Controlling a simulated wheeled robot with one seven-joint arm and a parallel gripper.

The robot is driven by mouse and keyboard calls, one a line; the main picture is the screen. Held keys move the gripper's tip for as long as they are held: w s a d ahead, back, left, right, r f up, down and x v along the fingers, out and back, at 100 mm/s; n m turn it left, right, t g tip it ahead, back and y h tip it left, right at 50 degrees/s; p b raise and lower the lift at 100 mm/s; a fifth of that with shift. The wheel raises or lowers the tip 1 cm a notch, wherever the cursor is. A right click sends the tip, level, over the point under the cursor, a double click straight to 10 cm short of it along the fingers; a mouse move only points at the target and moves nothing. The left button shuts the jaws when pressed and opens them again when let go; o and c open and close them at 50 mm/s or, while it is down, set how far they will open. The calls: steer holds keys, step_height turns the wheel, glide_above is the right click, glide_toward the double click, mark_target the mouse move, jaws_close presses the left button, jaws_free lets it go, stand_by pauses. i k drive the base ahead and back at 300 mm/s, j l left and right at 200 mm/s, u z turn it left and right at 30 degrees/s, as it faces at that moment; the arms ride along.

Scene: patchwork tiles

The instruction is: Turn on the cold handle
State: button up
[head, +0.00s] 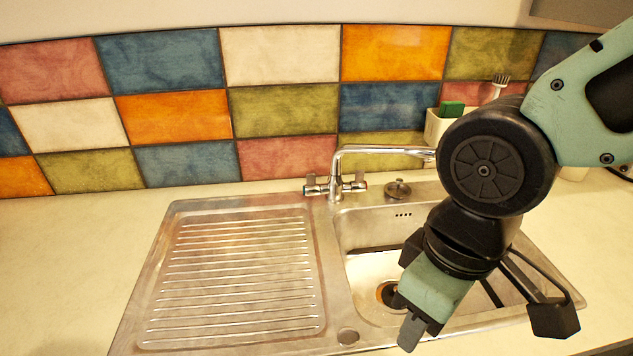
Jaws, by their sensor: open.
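The chrome tap (337,178) stands behind the sink between the drainer and the basin, its spout reaching right over the basin. It has a left handle (314,187) and a right handle (357,184). The right handle seems to have a reddish tip; the left handle's marking is too small to read. My gripper (412,332) is open, in front of and below the tap, over the front of the sink. It points down and is apart from both handles. My arm covers the spout's end and the basin's right part.
The ribbed steel drainer (240,275) lies left of the basin (365,270), both empty of dishes. A white holder (434,126) with a green sponge (452,109) and a brush (501,82) stands behind my arm. The tiled wall (280,55) closes the back. The left counter (70,260) is clear.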

mark_target(311, 188)
steer(key=j+u, duration=0.1)
steer(key=j, duration=1.35)
steer(key=i, duration=0.05)
